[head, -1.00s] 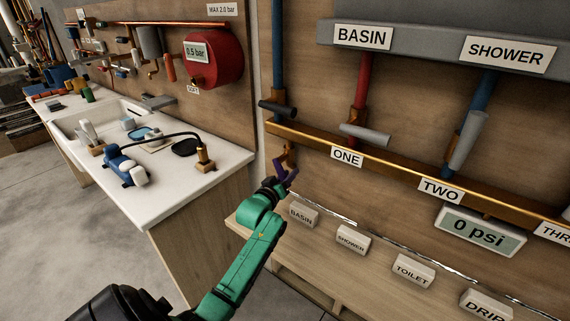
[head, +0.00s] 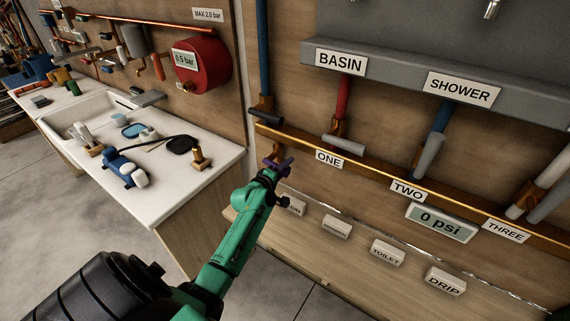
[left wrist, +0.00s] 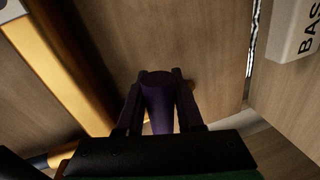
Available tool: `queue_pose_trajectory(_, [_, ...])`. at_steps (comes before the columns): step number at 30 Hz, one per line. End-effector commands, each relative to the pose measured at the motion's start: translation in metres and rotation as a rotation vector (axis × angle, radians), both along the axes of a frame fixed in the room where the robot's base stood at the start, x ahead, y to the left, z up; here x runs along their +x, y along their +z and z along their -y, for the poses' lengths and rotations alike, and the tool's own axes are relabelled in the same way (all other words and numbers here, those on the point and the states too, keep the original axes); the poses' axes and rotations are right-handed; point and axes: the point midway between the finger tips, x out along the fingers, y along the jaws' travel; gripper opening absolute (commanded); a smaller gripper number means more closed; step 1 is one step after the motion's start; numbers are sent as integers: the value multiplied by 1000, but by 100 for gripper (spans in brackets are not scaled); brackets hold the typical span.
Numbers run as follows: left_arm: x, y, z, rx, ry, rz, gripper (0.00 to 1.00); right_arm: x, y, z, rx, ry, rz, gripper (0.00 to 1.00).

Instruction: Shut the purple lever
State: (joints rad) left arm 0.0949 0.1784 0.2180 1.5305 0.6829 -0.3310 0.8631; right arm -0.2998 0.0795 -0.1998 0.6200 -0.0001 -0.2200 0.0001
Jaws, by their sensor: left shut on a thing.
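The purple lever (head: 283,164) sits on a copper fitting below the left end of the copper pipe, left of the label ONE. My left gripper (head: 275,173) is at the lever, and its tip partly hides it. In the left wrist view, the purple lever (left wrist: 159,105) lies between the two fingers (left wrist: 160,100), which are shut on it. My right gripper is in neither view.
The long copper pipe (head: 370,177) carries grey levers, including one above ONE (head: 344,144). Labelled blocks such as TOILET (head: 387,252) stand on the wooden ledge below. A white sink counter (head: 195,190) is at the left.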

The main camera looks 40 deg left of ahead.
Motion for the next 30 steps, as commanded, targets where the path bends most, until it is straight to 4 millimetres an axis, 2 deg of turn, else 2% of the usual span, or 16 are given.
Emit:
queue_pose_trajectory(9, [0,11,1,-154,0,4,0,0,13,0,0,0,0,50])
queue_pose_trajectory(27, [1,13,1,-194,1,7,0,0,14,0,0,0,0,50])
queue_pose_trajectory(28, [1,13,1,-194,0,8,47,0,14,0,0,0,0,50])
queue_pose_trajectory(29, [1,13,1,-193,1,8,59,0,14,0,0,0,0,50])
queue_pose_trajectory(30, [1,13,1,-193,1,8,66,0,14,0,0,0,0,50])
